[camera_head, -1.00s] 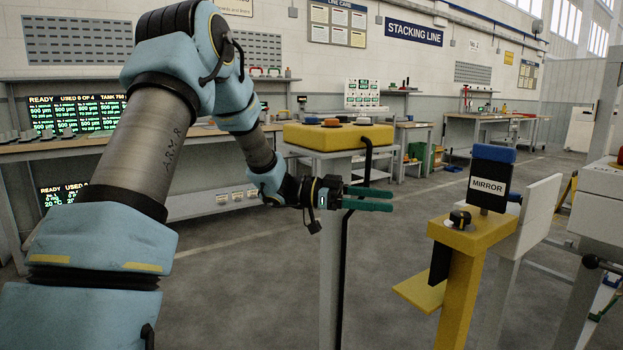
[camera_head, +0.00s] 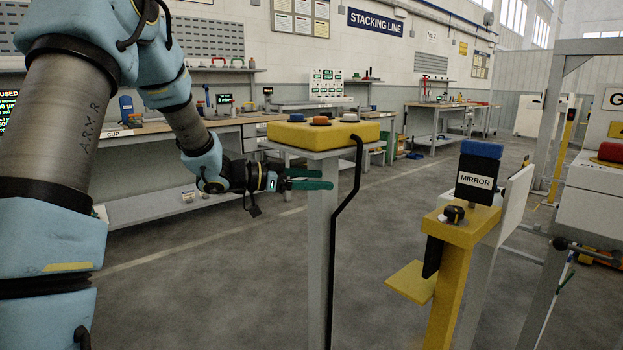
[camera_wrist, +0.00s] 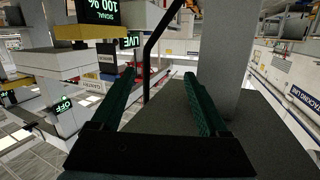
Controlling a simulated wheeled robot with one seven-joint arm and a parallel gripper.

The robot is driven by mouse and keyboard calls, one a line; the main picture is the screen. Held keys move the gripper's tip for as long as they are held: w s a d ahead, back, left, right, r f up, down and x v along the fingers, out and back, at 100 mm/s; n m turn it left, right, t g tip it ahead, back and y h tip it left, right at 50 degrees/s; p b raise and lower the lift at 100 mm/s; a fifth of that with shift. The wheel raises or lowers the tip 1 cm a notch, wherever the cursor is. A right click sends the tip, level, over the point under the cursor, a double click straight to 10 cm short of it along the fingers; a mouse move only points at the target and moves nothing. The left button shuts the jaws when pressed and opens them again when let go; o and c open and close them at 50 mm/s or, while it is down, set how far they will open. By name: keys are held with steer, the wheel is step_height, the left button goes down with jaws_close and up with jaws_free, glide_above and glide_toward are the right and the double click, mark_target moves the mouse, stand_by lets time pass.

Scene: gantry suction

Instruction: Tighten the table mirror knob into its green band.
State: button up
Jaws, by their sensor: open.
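The mirror knob (camera_head: 453,214) is a small black knob on the yellow top of a post (camera_head: 462,233). It sits in front of the black panel with the white MIRROR label (camera_head: 475,182) and a blue cap. Its green band is too small to make out. My gripper (camera_head: 328,184) has green fingers and is left of the mirror post, well apart from it, beside the grey pedestal of the yellow button box. In the wrist view my gripper (camera_wrist: 160,85) is open with its fingers spread and nothing between them. The knob does not show in the wrist view.
A yellow button box (camera_head: 345,134) with several coloured buttons stands on a grey pedestal (camera_head: 320,240), with a black cable (camera_head: 347,210) down its side. A yellow ledge (camera_head: 412,283) juts from the mirror post. The floor between pedestal and post is clear.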

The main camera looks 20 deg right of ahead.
steer(key=shift+w, duration=0.1)
stand_by(0.4)
steer(key=w+a+f+n+t+y, duration=0.2)
steer(key=w+a+n+t+y, duration=0.25)
steer(key=a, duration=0.35)
steer(key=w+a+f+n+t+y, duration=0.2)
steer(key=w+a+n+t+y, duration=0.15)
steer(key=w+a+t, duration=0.35)
steer(key=s+a+f+n+g+y, duration=0.1)
steer(key=s+a+f+n+y, duration=0.15)
steer(key=a, duration=0.35)
steer(key=s+a+f+n+g+y, duration=0.1)
steer(key=s+a+n+y, duration=0.15)
steer(key=a, duration=0.35)
steer(key=s+a+f+n+g+y, duration=0.1)
steer(key=s+a+f+n+g, duration=0.15)
steer(key=s+a, duration=0.45)
steer(key=s+a+f+n+g+y, duration=0.25)
steer(key=s+a, duration=0.25)
steer(key=s, duration=0.4)
step_height(320, 180, up, 17)
steer(key=s+n+p, duration=0.1)
steer(key=p, duration=1.5)
steer(key=shift+s+d+f+g+h, duration=0.2)
steer(key=shift+s+g+h, duration=0.15)
steer(key=shift+s+g, duration=0.1)
